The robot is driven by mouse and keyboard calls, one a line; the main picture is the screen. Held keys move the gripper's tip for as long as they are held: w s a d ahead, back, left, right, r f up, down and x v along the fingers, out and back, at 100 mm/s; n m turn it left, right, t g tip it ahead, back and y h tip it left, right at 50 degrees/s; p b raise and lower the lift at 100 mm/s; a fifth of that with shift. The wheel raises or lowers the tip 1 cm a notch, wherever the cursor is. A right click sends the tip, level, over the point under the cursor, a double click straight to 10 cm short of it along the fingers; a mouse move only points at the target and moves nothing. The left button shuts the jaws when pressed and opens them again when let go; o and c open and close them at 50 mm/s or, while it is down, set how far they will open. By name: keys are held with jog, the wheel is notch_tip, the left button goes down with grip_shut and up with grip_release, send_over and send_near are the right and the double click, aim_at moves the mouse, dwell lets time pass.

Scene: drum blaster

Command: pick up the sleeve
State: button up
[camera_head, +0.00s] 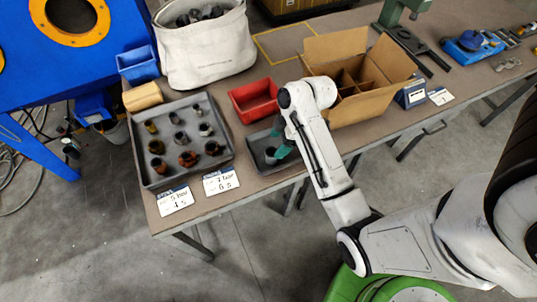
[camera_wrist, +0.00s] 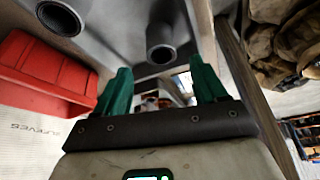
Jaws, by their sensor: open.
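A dark, hollow round sleeve (camera_head: 271,155) stands in a small grey tray (camera_head: 262,168) near the front edge of the table in the head view. The wrist view shows two such dark hollow cylinders on a grey surface: one ahead between the fingers' directions (camera_wrist: 160,45), the other at the upper left (camera_wrist: 62,16). I cannot tell which of them is the one in the head view. My gripper (camera_wrist: 161,82) has two green fingers, spread apart with nothing between them. In the head view my gripper (camera_head: 282,142) is over the small tray, partly covering it.
A red bin (camera_head: 254,100) stands just behind the small tray. A large grey tray (camera_head: 226,160) with several fittings lies to the left. An open cardboard box (camera_head: 362,105) stands to the right. A white bag (camera_head: 210,55) and blue bin (camera_head: 138,68) are behind.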

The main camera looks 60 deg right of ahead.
aim_at(271, 152)
jog(key=shift+p+x, duration=0.5)
jog(key=shift+x, duration=2.6)
jog(key=c, duration=1.3)
